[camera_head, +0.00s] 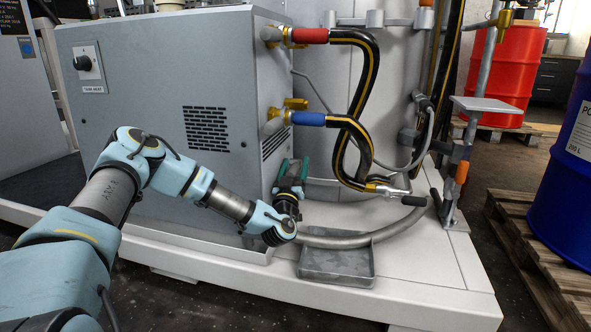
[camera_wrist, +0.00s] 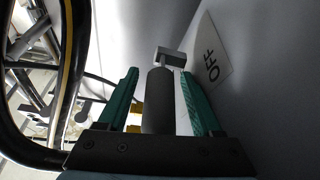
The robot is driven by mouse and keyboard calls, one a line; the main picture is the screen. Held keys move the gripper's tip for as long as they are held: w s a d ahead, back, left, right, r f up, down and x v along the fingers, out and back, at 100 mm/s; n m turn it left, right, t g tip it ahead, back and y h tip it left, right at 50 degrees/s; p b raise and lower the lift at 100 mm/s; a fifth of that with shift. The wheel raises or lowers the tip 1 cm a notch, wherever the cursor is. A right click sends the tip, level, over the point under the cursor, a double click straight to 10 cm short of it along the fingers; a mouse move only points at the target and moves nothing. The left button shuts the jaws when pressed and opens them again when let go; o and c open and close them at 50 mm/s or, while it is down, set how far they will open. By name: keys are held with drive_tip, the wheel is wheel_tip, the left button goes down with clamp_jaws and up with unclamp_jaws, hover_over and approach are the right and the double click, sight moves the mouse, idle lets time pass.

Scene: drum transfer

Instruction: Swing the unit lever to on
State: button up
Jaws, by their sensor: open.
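The grey unit (camera_head: 150,110) stands on the white platform, with a round black knob (camera_head: 83,63) on its front. My gripper (camera_head: 291,172) is at the unit's right side, low down, fingers pointing up. In the wrist view my gripper (camera_wrist: 160,90) has its two green fingers apart. A dark cylindrical grip, seemingly the unit lever (camera_wrist: 158,100), stands between them, with a light grey block at its far end. The fingers are on either side of it; contact cannot be told. An OFF label (camera_wrist: 212,65) is on the panel to the right. The lever is not discernible in the head view.
Black hoses with yellow stripes (camera_head: 370,110) loop just right of my gripper, from red and blue fittings. A metal tray (camera_head: 337,262) and a grey hose (camera_head: 350,238) lie below. A blue drum (camera_head: 570,180) stands on a pallet at right, a red drum (camera_head: 505,70) behind.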

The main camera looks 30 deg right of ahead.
drive_tip(key=shift+w+d+r, duration=0.1)
drive_tip(key=shift+w+r, duration=0.05)
clamp_jaws()
idle(0.5)
idle(0.9)
